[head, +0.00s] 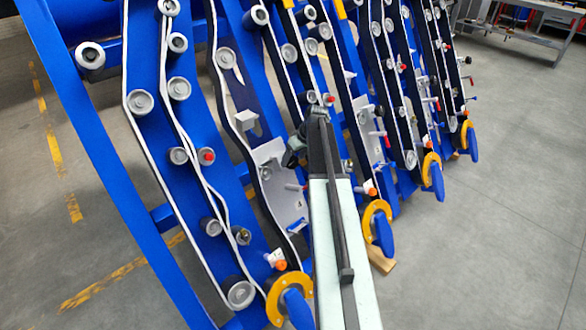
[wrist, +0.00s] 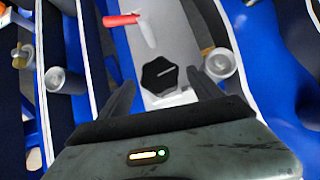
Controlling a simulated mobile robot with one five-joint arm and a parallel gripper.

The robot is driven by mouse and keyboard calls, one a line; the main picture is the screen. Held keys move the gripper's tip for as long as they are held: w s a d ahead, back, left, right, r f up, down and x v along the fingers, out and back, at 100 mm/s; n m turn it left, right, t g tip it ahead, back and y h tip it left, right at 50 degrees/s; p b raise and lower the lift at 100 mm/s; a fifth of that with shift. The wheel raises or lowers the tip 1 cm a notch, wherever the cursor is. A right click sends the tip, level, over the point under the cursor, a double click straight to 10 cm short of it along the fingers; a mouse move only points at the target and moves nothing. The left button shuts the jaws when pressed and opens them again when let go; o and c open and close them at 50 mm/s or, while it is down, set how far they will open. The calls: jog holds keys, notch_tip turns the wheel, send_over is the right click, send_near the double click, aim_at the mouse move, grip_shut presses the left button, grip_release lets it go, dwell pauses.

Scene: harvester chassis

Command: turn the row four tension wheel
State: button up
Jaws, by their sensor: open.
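A black lobed knob (wrist: 160,75) with a pale line on its face shows in the wrist view, in front of a light grey plate. It looks like the tension wheel, but I cannot read a row number. My gripper (wrist: 157,84) is open, with one dark finger to the left of the knob and one to the right. Neither finger clearly touches it. In the head view my gripper (head: 298,146) is small and partly hidden by my arm, among the blue rows, and the knob cannot be made out there.
A red-tipped lever (wrist: 122,20) stands above and left of the knob. A grey roller (wrist: 220,64) is close to the right finger, and another roller (wrist: 58,80) is at left. Blue row frames (head: 95,130) with white belts stand close together. The floor (head: 500,200) at right is clear.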

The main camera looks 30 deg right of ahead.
jog(key=b+x, duration=0.1)
jog(key=x, duration=0.2)
jog(key=shift+d, duration=0.1)
jog(key=shift+r, duration=0.15)
